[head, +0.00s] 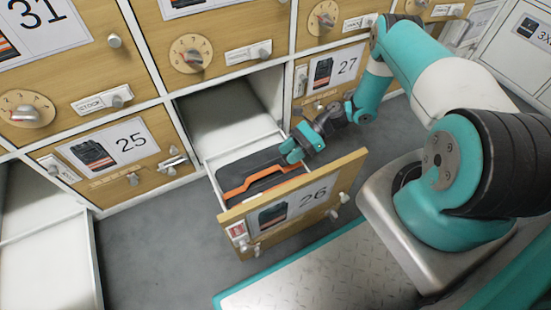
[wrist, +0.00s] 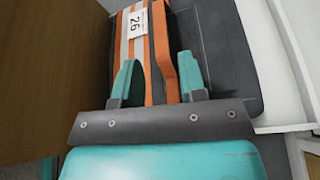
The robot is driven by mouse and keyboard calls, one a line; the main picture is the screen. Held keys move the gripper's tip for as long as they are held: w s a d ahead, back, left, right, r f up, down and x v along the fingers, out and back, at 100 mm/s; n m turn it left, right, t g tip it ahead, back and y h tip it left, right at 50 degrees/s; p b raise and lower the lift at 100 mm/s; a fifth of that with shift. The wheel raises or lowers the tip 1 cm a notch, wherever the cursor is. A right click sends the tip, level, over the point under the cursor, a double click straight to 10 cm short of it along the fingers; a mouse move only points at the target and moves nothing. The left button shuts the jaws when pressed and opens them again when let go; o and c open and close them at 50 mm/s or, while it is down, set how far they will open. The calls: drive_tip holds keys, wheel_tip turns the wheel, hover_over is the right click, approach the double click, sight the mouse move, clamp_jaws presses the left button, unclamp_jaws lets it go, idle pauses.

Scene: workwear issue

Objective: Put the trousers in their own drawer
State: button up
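The trousers (head: 262,179) are a dark folded bundle with orange bands, lying in the pulled-out drawer 26 (head: 228,199). In the wrist view the trousers (wrist: 159,18) show orange and grey bands and a white tag reading 26. My gripper (head: 297,150) is at the right end of the bundle, low inside the drawer. In the wrist view my gripper (wrist: 157,80) has its fingers apart, with the banded cloth showing between them. I cannot tell whether they press on it. The fingertips' contact with the cloth is hidden.
An open white compartment (head: 45,245) stands at the lower left. Grey floor (head: 165,240) is clear between.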

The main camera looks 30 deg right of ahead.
drive_tip(key=v, duration=0.3)
drive_tip(key=shift+w+d+r+p, duration=0.1)
drive_tip(key=shift+d+r+p, duration=0.05)
drive_tip(key=shift+d+p, duration=0.15)
drive_tip(key=w+a+r+n+g+h, duration=0.1)
drive_tip(key=a+r+n+h, duration=0.15)
drive_tip(key=r+n, duration=0.45)
drive_tip(key=w+a+r+n+h, duration=0.15)
drive_tip(key=a+r, duration=0.25)
drive_tip(key=r, duration=0.7)
drive_tip(key=a+r+n+g+h, duration=0.1)
drive_tip(key=a+r+n+h, duration=0.15)
drive_tip(key=r+n, duration=0.45)
drive_tip(key=s+a+r+n+t+h, duration=0.1)
drive_tip(key=s+a+r+n, duration=0.2)
drive_tip(key=s+r+n, duration=0.2)
drive_tip(key=s+a+r+n+t+h, duration=0.2)
drive_tip(key=s+r+n, duration=0.4)
drive_tip(key=s+r, duration=0.5)
drive_tip(key=s+a, duration=0.1)
drive_tip(key=s, duration=0.3)
drive_tip(key=shift+s+r, duration=0.25)
drive_tip(key=shift+s, duration=0.05)
drive_tip(key=shift+a, duration=0.15)
